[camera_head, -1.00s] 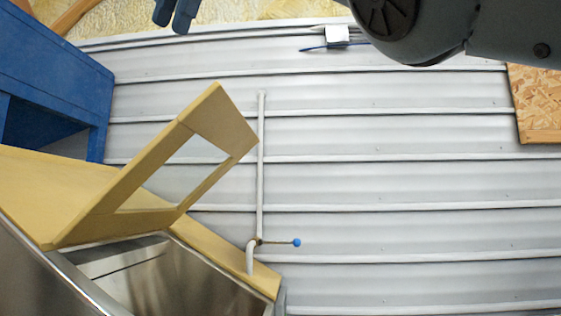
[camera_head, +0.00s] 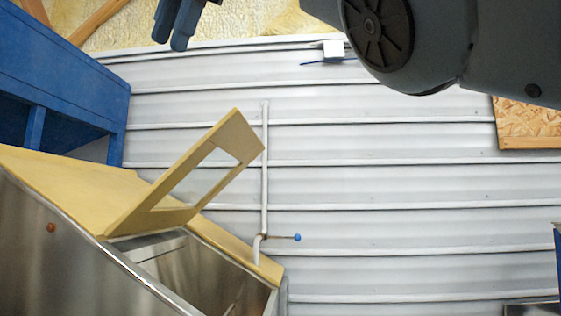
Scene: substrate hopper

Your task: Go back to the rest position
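My gripper (camera_head: 177,42) shows at the top left, with its dark blue-grey fingers pointing down; its upper part is cut off by the frame edge. The two fingers look close together, and I cannot tell whether they are shut. I see nothing held between them. My grey arm (camera_head: 430,45) fills the top right. The steel hopper (camera_head: 60,235) stands at the bottom left, with its tan lid (camera_head: 190,165) raised and tilted open. The gripper is high above and apart from the lid.
A blue cabinet (camera_head: 60,75) stands at the left. A pipe (camera_head: 264,180) with a blue-ended lever (camera_head: 297,237) runs up the corrugated wall (camera_head: 400,200) behind the hopper. A wooden board (camera_head: 527,122) is on the right. A blue edge (camera_head: 557,255) shows at the far right.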

